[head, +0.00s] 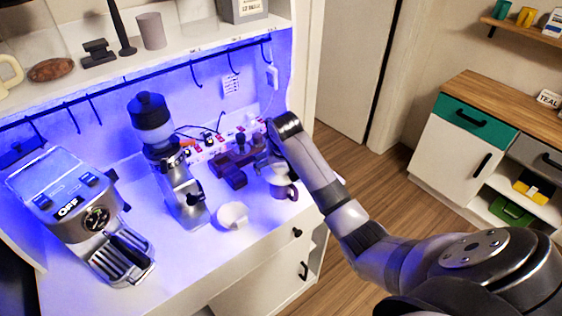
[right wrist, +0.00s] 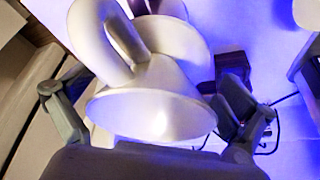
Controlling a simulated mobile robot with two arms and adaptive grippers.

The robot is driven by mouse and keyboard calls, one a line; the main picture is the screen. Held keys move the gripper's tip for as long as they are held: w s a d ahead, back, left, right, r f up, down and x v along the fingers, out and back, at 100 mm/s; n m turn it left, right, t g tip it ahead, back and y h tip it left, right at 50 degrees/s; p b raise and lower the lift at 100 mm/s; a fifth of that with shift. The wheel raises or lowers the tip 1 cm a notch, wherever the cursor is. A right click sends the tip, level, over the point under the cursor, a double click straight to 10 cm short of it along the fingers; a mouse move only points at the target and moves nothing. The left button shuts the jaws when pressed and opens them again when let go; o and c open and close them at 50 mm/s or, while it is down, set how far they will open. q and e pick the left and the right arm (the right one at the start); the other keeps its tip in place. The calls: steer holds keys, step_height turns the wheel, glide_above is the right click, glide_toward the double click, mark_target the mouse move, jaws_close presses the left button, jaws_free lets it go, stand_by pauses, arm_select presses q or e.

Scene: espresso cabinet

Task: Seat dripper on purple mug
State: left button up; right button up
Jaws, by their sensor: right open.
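The white dripper (head: 277,174) is at the top of the dark purple mug (head: 284,191), near the right end of the counter. In the right wrist view the dripper (right wrist: 150,112) shows its wide mouth towards the camera, its loop handle at the upper left and its round flange beyond. Only a little of the mug shows behind the flange, so I cannot tell whether the dripper sits fully flat. My right gripper (right wrist: 150,115) is open, with its fingers apart on either side of the dripper. In the head view the arm hides part of this gripper. My left gripper is not in view.
A white rounded object (head: 232,216) lies left of the mug. A grinder (head: 172,165) and an espresso machine (head: 92,215) stand further left. A dark brown item (head: 230,172) and a power strip (head: 215,147) are behind. The front counter strip is clear.

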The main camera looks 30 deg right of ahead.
steer(key=v, duration=1.1)
steer(key=shift+r, duration=0.35)
steer(key=shift+s+f, duration=0.1)
steer(key=shift+s, duration=0.05)
